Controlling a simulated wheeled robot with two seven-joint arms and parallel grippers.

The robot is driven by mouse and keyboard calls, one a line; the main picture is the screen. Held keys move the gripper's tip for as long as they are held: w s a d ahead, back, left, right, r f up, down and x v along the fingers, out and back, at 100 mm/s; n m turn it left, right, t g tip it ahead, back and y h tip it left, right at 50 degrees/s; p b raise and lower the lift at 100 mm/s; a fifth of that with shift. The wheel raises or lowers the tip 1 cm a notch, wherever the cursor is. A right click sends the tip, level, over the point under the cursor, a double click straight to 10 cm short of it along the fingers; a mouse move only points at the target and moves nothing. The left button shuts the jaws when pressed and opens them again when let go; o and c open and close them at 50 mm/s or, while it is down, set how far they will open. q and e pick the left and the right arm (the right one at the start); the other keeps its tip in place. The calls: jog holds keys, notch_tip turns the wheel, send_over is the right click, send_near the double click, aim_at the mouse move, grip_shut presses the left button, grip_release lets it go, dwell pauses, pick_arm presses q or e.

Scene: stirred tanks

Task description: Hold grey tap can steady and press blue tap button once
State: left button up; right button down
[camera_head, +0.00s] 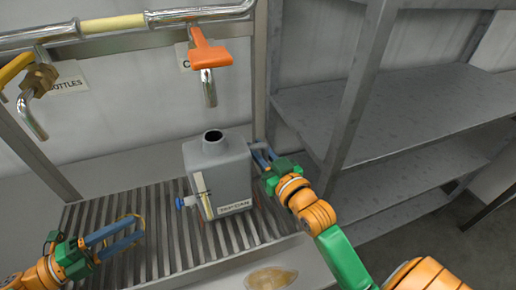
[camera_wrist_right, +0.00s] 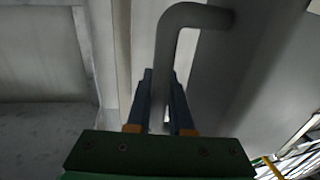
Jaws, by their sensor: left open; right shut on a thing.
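The grey tap can (camera_head: 219,178) stands upright on the slatted rack, with a dark open mouth on top and a "TAP CAN" label low on its front. A small blue tap button (camera_head: 182,202) sticks out low on its left side. My right gripper (camera_head: 259,153) is at the can's right side, shut on its bent grey handle, which also shows between the fingers in the right wrist view (camera_wrist_right: 178,50). My left gripper (camera_head: 136,226) is open and empty, to the left of the blue button and apart from it.
The slatted rack (camera_head: 160,245) has free room between my left gripper and the can. An orange-handled tap (camera_head: 209,58) hangs above the can, and another tap (camera_head: 32,112) at the left. Grey shelves (camera_head: 400,110) stand at the right. A yellowish patch (camera_head: 271,278) lies in front.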

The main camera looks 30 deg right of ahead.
pick_arm(q)
grip_shut()
dwell(1.7)
